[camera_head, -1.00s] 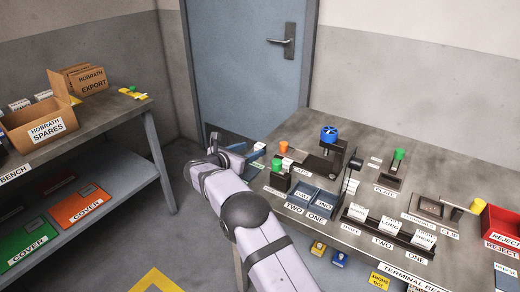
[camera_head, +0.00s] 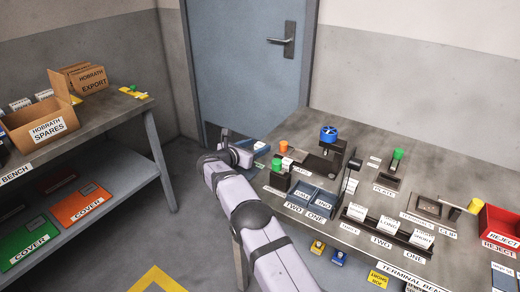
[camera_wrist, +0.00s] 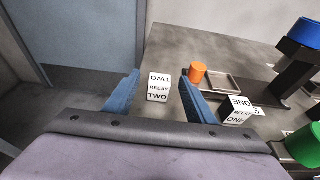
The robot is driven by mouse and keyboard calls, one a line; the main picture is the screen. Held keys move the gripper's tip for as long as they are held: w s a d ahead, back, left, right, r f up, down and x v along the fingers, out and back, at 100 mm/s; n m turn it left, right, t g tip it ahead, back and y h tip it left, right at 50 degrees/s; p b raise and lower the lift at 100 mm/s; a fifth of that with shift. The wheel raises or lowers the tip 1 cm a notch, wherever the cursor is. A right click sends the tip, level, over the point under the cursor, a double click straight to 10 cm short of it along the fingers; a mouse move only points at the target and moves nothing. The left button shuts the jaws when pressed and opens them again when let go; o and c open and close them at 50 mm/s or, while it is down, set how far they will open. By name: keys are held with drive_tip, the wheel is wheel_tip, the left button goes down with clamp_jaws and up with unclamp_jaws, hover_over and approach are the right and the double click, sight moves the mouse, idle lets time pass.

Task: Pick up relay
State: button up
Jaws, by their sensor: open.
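A white block labelled RELAY TWO (camera_wrist: 158,95) stands on the bench top near its edge in the wrist view. My gripper (camera_wrist: 160,77) has its two blue fingers spread apart, and this block shows in the gap between them, touching neither as far as I can see. A second white block, labelled RELAY ONE (camera_wrist: 236,115), stands to the right, outside the right finger, which partly overlaps its side. In the head view my gripper (camera_head: 256,147) is at the bench's far left corner, and relay TWO cannot be made out there.
An orange cylinder (camera_wrist: 198,72) stands just behind and right of relay TWO, beside a shallow tray (camera_wrist: 222,84). A green knob (camera_wrist: 303,145) and a dark fixture with a blue knob (camera_head: 329,133) are to the right. Blue bins (camera_head: 300,193) sit nearer the front.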

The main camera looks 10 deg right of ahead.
drive_tip(key=c, duration=1.2)
drive_tip(key=shift+o, duration=0.2)
